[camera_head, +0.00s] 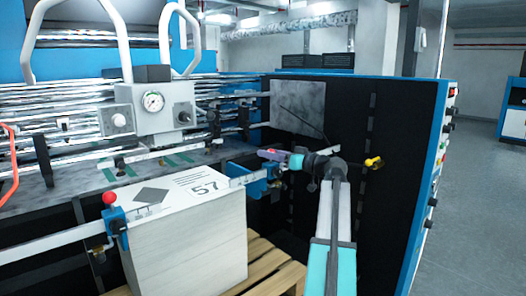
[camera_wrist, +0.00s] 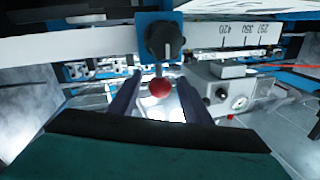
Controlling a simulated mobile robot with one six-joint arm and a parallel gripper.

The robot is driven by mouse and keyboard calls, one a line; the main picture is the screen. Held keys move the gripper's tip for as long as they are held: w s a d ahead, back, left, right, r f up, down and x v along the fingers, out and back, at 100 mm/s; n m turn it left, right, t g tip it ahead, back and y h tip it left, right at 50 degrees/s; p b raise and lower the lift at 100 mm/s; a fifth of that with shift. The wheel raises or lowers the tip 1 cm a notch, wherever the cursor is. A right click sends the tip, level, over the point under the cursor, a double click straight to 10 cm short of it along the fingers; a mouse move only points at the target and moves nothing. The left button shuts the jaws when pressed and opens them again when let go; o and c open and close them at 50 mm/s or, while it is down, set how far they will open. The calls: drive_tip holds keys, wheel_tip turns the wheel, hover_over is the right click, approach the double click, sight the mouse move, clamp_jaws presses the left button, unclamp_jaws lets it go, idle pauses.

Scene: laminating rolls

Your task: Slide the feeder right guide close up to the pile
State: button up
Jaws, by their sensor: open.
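The white pile (camera_head: 190,250), marked 57 on top, stands on a wooden pallet. The feeder right guide (camera_head: 259,187) is a blue block on the crossbar, just right of the pile's top edge; I cannot tell the exact gap. My gripper (camera_head: 268,155) is at the guide from the right. In the wrist view, my gripper (camera_wrist: 160,80) is open, its two dark fingers on either side of a red ball knob (camera_wrist: 160,88). I cannot tell whether they touch it. A black knob (camera_wrist: 165,40) on a blue block is just beyond. The red knob is hidden in the head view.
The left guide (camera_head: 116,222) with its red knob is at the pile's left edge. The crossbar's number scale (camera_wrist: 235,35) runs rightward in the wrist view. A grey gauge box (camera_head: 152,108) stands behind the pile. A black side panel (camera_head: 390,130) rises on the right.

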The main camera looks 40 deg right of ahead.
drive_tip(key=w, duration=0.4)
drive_tip(key=shift+a+p, duration=0.25)
drive_tip(key=shift+p, duration=0.05)
clamp_jaws()
